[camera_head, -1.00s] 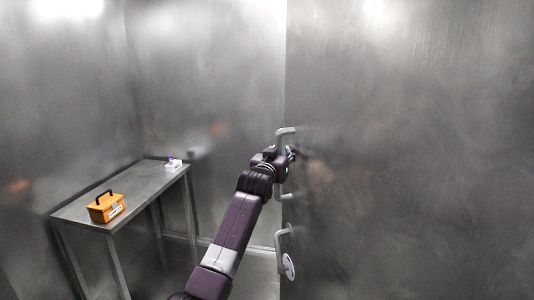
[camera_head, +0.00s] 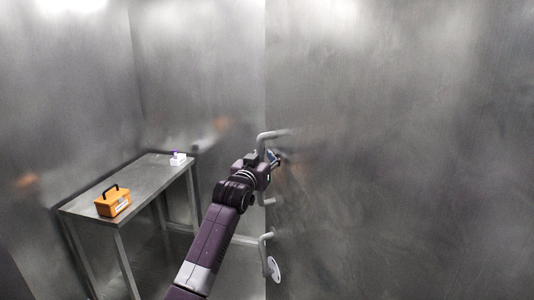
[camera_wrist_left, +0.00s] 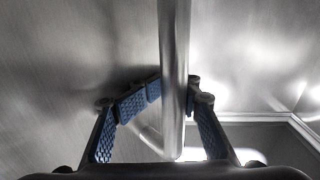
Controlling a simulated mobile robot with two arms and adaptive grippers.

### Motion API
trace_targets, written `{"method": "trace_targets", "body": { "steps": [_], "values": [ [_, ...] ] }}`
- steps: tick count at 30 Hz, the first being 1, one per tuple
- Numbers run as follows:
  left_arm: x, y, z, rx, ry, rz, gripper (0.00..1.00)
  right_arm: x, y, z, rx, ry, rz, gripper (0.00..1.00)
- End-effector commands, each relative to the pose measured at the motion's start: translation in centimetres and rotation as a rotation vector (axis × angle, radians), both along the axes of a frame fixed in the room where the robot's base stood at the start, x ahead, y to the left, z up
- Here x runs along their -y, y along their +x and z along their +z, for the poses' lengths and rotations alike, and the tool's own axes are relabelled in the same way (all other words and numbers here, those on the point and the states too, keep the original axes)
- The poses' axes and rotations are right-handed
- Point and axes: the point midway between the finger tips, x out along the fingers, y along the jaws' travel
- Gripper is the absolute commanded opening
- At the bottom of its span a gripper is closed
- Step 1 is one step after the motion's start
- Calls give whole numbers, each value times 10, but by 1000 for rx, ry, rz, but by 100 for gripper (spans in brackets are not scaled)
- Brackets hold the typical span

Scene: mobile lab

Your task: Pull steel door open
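The steel door (camera_head: 400,150) fills the right half of the head view, its free edge upright near the middle. A grey bar handle (camera_head: 262,144) sits near that edge; it also shows in the left wrist view as an upright bar (camera_wrist_left: 173,60). My left gripper (camera_head: 274,157) is at this handle. Part of the handle is hidden by the gripper in the head view. My right gripper is not in view.
A second handle (camera_head: 263,248) with a white round disc (camera_head: 275,270) is lower on the door edge. A steel table (camera_head: 145,185) at left holds an orange toolbox (camera_head: 113,201) and a small white item (camera_head: 178,159). Steel walls stand behind.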

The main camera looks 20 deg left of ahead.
Motion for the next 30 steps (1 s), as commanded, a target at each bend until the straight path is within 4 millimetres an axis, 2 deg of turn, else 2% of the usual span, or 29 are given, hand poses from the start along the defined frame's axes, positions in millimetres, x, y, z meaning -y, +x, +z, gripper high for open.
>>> {"method": "trace_targets", "body": {
  "steps": [23, 30],
  "values": [
    [-1, -5, 1, 1, 0, -4, 32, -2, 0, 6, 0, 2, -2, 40],
    [-1, -22, 0, 1, 0, -5, 32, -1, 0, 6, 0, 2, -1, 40]
  ]
}}
